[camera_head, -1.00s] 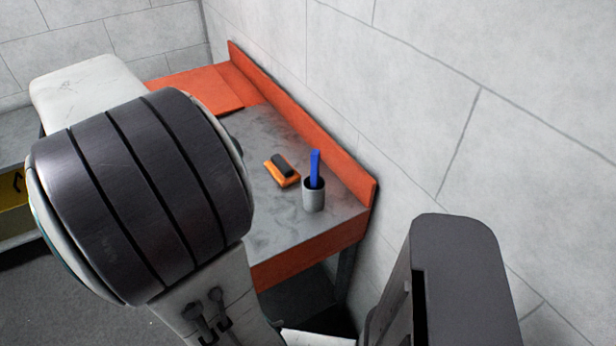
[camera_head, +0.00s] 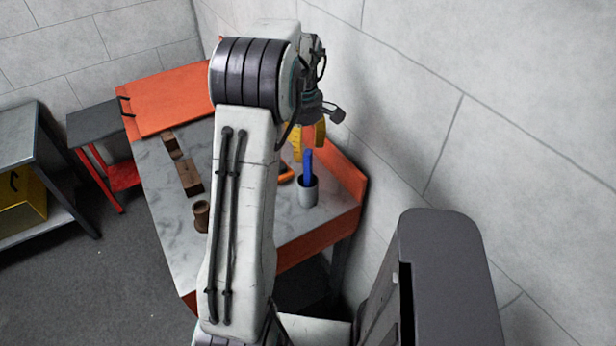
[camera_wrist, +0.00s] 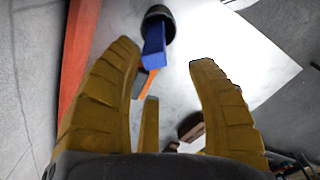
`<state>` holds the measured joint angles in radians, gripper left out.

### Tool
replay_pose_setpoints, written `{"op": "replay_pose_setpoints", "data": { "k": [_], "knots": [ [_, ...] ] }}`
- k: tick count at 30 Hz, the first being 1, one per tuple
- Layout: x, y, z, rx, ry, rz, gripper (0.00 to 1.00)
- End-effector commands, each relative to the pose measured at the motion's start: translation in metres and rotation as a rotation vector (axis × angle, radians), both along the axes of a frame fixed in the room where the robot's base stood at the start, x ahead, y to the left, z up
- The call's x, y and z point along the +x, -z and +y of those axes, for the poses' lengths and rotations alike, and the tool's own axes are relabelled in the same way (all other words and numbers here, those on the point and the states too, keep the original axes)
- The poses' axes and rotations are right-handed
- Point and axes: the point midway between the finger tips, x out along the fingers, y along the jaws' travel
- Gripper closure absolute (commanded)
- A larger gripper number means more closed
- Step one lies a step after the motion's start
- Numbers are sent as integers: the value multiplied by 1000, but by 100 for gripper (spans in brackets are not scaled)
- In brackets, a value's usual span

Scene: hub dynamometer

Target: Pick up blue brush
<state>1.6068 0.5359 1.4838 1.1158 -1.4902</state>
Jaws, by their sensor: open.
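The blue brush (camera_head: 308,168) stands upright in a grey cup (camera_head: 308,191) at the near right corner of the workbench. In the wrist view the blue brush (camera_wrist: 155,50) points out of the dark-rimmed cup (camera_wrist: 159,14), just beyond my fingertips and between their lines. My gripper (camera_wrist: 166,55) has yellow fingers spread wide, with nothing between them. In the head view my gripper (camera_head: 309,142) is partly hidden behind my arm and is above and behind the brush, apart from it.
An orange object (camera_head: 286,176) lies left of the cup, partly hidden by my arm. Brown blocks (camera_head: 190,178) and a brown cylinder (camera_head: 201,215) sit on the bench's left. A red-orange raised edge (camera_head: 340,168) and the wall border the bench's right side.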

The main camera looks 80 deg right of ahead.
Motion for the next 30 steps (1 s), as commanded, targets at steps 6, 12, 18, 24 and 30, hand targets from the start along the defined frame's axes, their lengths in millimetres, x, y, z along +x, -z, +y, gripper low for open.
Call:
{"op": "replay_pose_setpoints", "data": {
  "k": [6,12,18,24,30],
  "knots": [
    [-16,12,-4,9,3,0,48],
    [-15,26,-3,9,2,0,48],
    [-12,46,-2,11,2,0,48],
    [-11,69,-2,9,2,0,48],
    [-11,77,-2,6,3,-1,48]
  ]
}}
